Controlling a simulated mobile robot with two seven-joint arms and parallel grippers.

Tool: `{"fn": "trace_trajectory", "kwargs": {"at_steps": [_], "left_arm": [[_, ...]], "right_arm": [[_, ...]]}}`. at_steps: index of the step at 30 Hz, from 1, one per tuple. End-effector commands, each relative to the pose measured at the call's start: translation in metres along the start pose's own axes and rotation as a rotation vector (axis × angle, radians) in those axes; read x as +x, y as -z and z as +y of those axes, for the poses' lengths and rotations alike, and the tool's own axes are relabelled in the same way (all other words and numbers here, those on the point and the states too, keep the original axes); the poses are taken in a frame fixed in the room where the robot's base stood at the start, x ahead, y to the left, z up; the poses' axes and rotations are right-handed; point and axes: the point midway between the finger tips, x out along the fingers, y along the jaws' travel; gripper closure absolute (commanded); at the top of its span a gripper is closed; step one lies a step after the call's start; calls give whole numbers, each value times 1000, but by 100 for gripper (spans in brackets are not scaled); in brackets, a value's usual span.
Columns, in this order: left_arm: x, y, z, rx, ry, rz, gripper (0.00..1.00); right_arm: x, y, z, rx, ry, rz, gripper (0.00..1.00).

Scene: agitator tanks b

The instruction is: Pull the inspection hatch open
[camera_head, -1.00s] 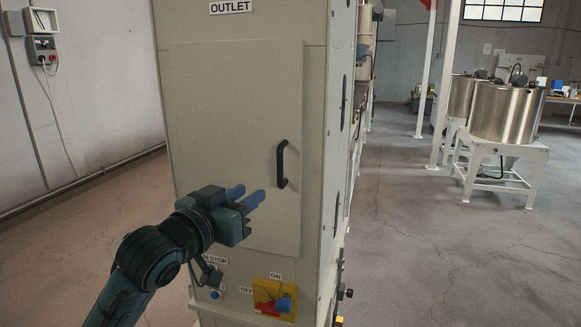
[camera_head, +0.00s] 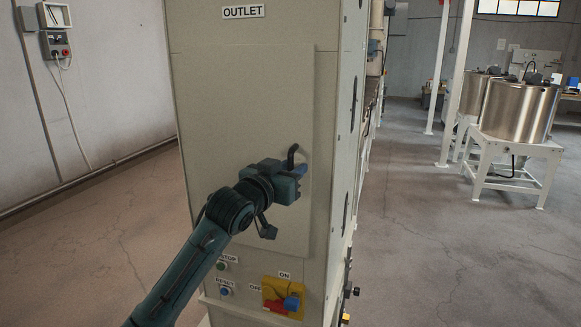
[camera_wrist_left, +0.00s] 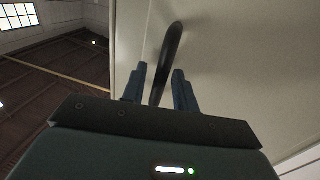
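The inspection hatch (camera_head: 240,110) is a flat beige panel on the front of a tall beige cabinet, and it looks closed. Its black bar handle (camera_head: 292,154) is on the right side, with its lower part hidden by my left gripper (camera_head: 300,169). In the left wrist view the dark handle (camera_wrist_left: 170,52) runs between the two blue fingers of my left gripper (camera_wrist_left: 160,69). The fingers are apart, with a gap visible on each side of the handle. My right gripper is not in view.
The cabinet carries an OUTLET label (camera_head: 243,12). Steel tanks (camera_head: 518,110) on white stands are at the right. The floor between is clear.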

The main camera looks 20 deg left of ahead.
Motion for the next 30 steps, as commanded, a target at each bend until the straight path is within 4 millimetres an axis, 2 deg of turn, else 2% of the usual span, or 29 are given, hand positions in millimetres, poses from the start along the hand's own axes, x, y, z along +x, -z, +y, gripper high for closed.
{"fn": "trace_trajectory", "kwargs": {"at_steps": [8,19,30], "left_arm": [[2,0,0,0,0,0,71],[1,0,0,0,0,0,99],[1,0,0,0,0,0,100]], "right_arm": [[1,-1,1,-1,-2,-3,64],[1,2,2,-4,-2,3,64],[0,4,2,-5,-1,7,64]]}}
